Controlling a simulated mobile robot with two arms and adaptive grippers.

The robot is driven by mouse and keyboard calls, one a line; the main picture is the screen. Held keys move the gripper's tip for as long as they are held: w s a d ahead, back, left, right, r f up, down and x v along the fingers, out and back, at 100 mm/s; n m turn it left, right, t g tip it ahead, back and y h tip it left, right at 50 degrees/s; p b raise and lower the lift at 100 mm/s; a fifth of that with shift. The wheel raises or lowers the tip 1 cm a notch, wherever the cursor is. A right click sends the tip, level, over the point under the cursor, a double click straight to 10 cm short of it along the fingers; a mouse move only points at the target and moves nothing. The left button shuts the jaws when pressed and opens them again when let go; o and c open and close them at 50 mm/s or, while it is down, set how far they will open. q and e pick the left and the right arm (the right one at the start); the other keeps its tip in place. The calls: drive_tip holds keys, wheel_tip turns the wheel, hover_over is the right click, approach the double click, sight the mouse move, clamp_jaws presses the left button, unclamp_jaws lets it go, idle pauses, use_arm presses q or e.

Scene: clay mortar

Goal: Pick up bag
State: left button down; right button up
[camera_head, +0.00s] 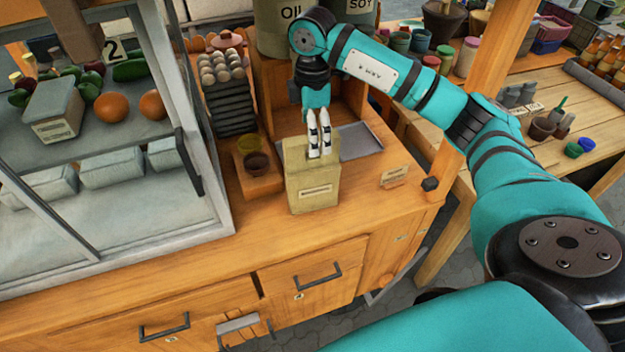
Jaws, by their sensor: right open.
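A tan, boxy paper bag (314,190) with a small label on its front stands upright on the wooden counter, near the middle of the view. My right gripper (319,148) points down at the top of the bag, with its two white and black fingers slightly apart. The fingertips overlap the bag's upper edge in the picture; I cannot tell whether they touch it or reach inside. My left gripper is not in view.
A glass display case (110,130) with vegetables stands close on the left. A wooden block with small bowls (257,165) and an egg stack (222,68) sit left of the bag. A metal tray (358,142) lies behind it. Counter (230,262) in front is clear.

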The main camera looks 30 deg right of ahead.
sight(311, 160)
drive_tip(key=f, duration=0.4)
drive_tip(key=shift+w+a+p, duration=0.25)
drive_tip(key=shift+p, duration=0.15)
drive_tip(key=shift+f, duration=0.15)
drive_tip(key=shift+s+d+f+p, duration=0.15)
drive_tip(key=shift+s+f+p, duration=0.05)
drive_tip(key=shift+f+p, duration=0.6)
wheel_tip(311, 160, down, 3)
drive_tip(key=shift+w+f+p, duration=0.1)
drive_tip(key=shift+f+p, duration=0.1)
drive_tip(key=shift+p, duration=0.25)
drive_tip(key=shift+f, duration=0.15)
drive_tip(key=shift+c, duration=1.1)
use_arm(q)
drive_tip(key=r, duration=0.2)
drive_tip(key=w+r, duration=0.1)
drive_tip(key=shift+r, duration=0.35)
use_arm(e)
clamp_jaws()
